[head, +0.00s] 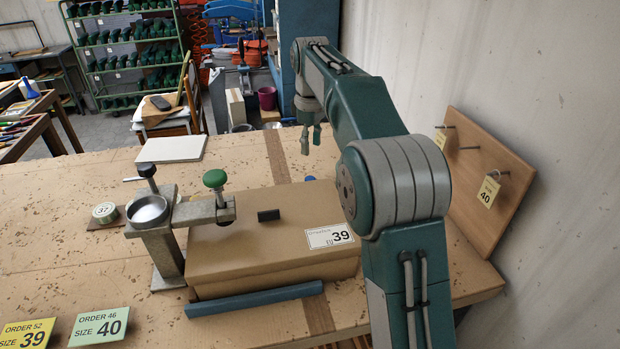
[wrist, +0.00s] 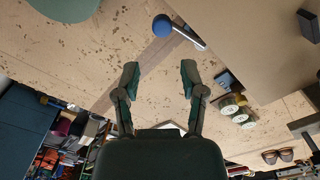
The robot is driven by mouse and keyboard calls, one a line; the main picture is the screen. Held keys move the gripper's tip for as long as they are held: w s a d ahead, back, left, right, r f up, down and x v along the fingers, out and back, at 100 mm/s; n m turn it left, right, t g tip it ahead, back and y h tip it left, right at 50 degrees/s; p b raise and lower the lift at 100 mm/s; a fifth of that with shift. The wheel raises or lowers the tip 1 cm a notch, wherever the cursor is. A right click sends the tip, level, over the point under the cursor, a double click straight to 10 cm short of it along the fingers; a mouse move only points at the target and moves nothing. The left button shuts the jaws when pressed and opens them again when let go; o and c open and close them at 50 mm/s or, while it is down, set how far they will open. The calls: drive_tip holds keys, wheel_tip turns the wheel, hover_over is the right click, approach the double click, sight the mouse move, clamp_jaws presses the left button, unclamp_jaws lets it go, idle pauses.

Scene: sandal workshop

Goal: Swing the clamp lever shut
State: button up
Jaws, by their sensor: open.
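A lever with a blue ball knob (wrist: 162,26) and a short metal rod shows in the wrist view, beside the edge of a brown box (wrist: 255,40). In the head view only a bit of a blue knob (head: 310,179) shows behind the box (head: 260,257); the rest is hidden. My gripper (head: 311,139) is above the far side of the table, beyond the box, fingers pointing down. In the wrist view my gripper (wrist: 160,75) has its fingers apart with nothing between them. The knob is ahead of the fingertips, apart from them.
A metal stand (head: 160,250) with a green-knobbed arm (head: 205,211) reaches over the box at left. A blue bar (head: 255,299) lies along the box's front. A peg board (head: 490,185) stands at right by the wall.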

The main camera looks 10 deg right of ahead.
sight(310, 178)
drive_tip(key=f, duration=0.8)
drive_tip(key=shift+a+f, duration=0.3)
drive_tip(key=shift+f, duration=0.1)
drive_tip(key=shift+d+f, duration=0.2)
drive_tip(key=shift+f, duration=0.55)
clamp_jaws()
